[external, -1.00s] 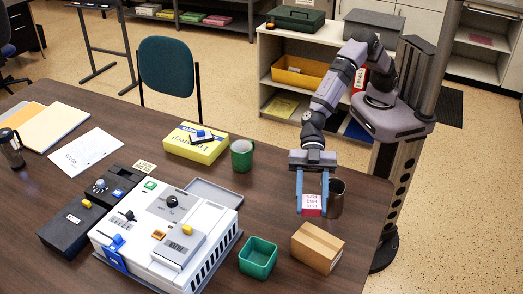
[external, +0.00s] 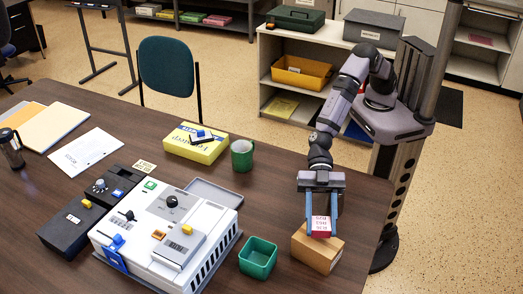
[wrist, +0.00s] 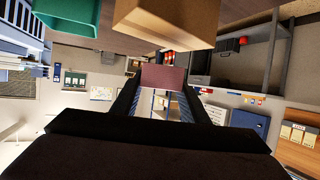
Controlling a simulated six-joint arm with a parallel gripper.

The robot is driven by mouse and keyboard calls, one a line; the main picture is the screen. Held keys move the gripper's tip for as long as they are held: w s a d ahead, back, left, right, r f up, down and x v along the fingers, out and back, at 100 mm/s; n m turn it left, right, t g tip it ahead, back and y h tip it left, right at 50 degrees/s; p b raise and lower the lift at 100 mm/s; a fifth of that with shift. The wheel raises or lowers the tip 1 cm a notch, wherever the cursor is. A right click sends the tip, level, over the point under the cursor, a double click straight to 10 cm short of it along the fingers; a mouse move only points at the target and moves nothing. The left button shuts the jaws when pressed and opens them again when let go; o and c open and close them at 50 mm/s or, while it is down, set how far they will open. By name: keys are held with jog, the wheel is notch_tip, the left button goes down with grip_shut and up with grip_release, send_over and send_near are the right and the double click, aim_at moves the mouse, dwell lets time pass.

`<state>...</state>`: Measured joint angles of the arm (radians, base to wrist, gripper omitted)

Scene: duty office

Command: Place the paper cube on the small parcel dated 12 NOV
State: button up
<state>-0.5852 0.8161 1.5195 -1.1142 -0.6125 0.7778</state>
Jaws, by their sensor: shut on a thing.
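The paper cube (external: 320,227), red with a pale printed label, is between the two blue fingers of my gripper (external: 321,222), which is shut on it. In the external view the cube overlaps the top of the small brown parcel (external: 318,254) on the table. In the wrist view the cube (wrist: 163,78) is between the fingertips, and the parcel (wrist: 170,22) is at the top with a narrow gap between them. No date on the parcel can be read.
A green open box (external: 258,258) stands left of the parcel. The white device (external: 175,232) is further left. A green mug (external: 242,155) and a yellow box (external: 195,143) stand behind. The table (external: 375,200) right of my gripper is bare.

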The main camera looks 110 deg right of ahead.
aim_at(318, 240)
jog(key=shift+f, duration=1.85)
jog(key=shift+f, duration=0.2)
jog(key=o, duration=1.1)
jog(key=shift+c, duration=0.2)
jog(key=shift+r, duration=0.1)
jog(key=shift+r, duration=0.15)
jog(key=b+v, duration=0.1)
jog(key=v, duration=1.1)
jog(key=shift+d, duration=0.1)
